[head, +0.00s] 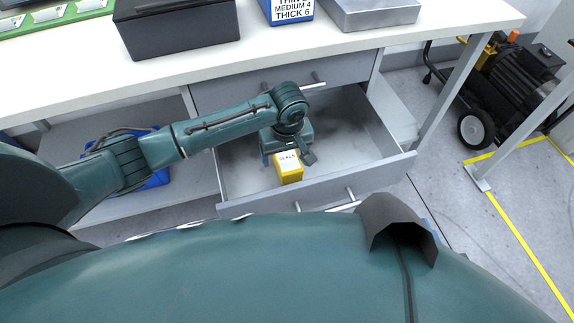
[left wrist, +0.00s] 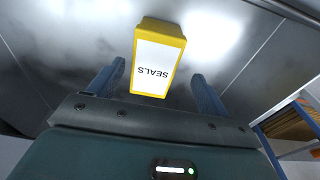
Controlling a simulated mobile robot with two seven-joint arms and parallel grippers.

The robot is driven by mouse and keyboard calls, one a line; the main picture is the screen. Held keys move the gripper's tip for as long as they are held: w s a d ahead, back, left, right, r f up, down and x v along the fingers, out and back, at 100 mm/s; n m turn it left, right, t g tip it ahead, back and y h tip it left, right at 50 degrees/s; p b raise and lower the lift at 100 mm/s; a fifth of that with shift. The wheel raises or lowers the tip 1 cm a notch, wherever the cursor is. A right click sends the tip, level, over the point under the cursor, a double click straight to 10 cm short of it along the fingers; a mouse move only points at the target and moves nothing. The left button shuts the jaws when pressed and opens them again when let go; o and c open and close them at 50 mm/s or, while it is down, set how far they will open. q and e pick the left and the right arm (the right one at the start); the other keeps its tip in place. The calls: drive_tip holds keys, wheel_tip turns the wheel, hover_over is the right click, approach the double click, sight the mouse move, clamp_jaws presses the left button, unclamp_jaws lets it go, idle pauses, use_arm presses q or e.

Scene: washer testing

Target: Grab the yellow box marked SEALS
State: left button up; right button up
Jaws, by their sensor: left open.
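The yellow box marked SEALS (head: 289,168) stands in the open drawer (head: 365,165), towards the drawer's front. It has a white label on top. In the left wrist view the box (left wrist: 158,60) lies between and ahead of my left gripper's two fingers, with its label text upside down. My left gripper (head: 290,157) reaches down into the drawer at the box. It is open, with a finger on either side and gaps to the box in the left wrist view (left wrist: 160,85). My right gripper is not in view.
The white worktop (head: 330,52) above the drawer holds a dark case (head: 180,32), a blue-and-white box (head: 290,10) and a metal block (head: 370,12). Drawer walls surround the box; the drawer floor to the right is empty. A wheeled machine (head: 510,90) stands at right.

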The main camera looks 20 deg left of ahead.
sight(287, 157)
use_arm(q)
drive_tip(key=f+b, duration=0.1)
drive_tip(key=f, duration=0.1)
drive_tip(key=w+f+b, duration=0.1)
drive_tip(key=f, duration=0.1)
drive_tip(key=shift+w+f, duration=0.15)
drive_tip(key=shift+f, duration=0.45)
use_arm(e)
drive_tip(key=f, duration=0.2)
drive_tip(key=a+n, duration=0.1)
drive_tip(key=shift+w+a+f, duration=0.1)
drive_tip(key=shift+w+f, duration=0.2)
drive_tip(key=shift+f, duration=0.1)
use_arm(q)
drive_tip(key=shift+c, duration=0.6)
drive_tip(key=c, duration=1)
